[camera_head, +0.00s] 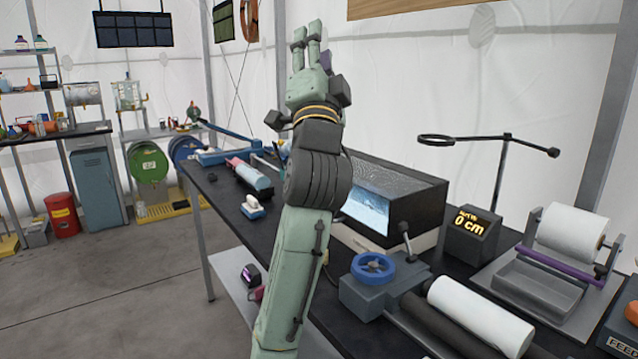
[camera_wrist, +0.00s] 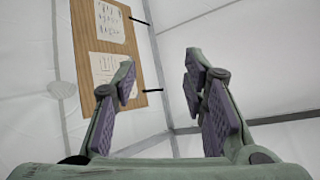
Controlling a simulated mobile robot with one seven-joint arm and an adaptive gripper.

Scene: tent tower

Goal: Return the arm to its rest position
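My gripper (camera_head: 306,38) is raised at the top middle of the head view, above the black workbench, with its fingers pointing up. In the wrist view my gripper (camera_wrist: 160,85) shows two fingers with purple pads standing apart, with nothing between them. It is open and empty. My green arm rises from the bottom middle of the head view and hides part of the bench behind it.
The black workbench (camera_head: 228,212) carries a dark open box (camera_head: 400,195), a "0 cm" display (camera_head: 470,232), a blue handwheel (camera_head: 372,266) and paper rolls (camera_head: 572,230). A ring on a stand (camera_head: 437,140) rises at right.

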